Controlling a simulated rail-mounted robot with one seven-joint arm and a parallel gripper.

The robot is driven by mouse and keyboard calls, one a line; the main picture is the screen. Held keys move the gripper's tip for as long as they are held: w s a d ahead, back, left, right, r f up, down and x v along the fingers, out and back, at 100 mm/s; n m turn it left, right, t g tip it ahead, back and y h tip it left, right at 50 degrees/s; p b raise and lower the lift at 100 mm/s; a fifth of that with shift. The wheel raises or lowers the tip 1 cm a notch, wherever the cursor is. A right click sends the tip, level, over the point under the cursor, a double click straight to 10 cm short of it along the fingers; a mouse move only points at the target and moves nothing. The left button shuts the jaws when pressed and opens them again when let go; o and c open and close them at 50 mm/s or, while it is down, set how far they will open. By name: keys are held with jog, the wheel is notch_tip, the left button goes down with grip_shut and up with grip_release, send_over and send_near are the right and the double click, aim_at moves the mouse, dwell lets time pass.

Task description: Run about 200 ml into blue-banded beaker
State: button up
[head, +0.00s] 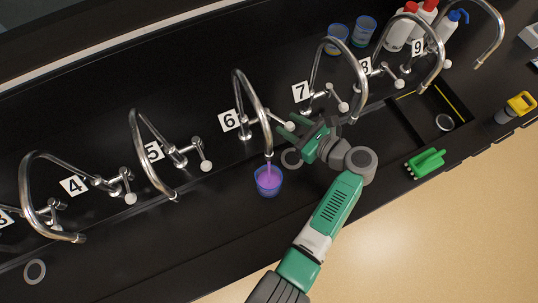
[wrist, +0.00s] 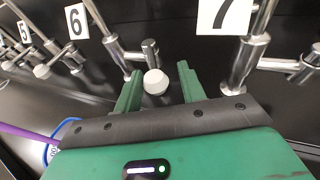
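The blue-banded beaker (head: 268,184) stands on the black bench under the spout of tap 6 (head: 252,90). A purple stream runs from the spout into it, and purple liquid shows inside; the level marks cannot be read. In the wrist view, part of the beaker's blue rim (wrist: 62,130) and the purple stream (wrist: 25,135) show at the left edge. My gripper (head: 298,136) is at tap 6's lever, right of the beaker. In the wrist view my gripper (wrist: 160,85) is open, with the lever's white knob (wrist: 156,82) between its fingers and gaps on both sides.
Tap 7 (head: 340,62) stands close to the right of my gripper, tap 5 (head: 150,150) to the left. Two more beakers (head: 337,36) and several bottles (head: 400,30) stand at the back right. A sink recess (head: 405,118) and a green brush (head: 427,162) lie right of my arm.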

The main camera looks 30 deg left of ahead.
jog(key=shift+s+a+r+p, duration=0.1)
jog(key=shift+s+r+p, duration=0.3)
jog(key=shift+p, duration=0.55)
jog(key=shift+s+a+f+p, duration=0.15)
jog(key=shift+s+f+p, duration=0.05)
jog(key=shift+s+p, duration=0.35)
jog(key=shift+s+a+f+p, duration=0.1)
jog(key=shift+s+f+p, duration=0.1)
jog(key=shift+s+p, duration=0.3)
dwell(0.4)
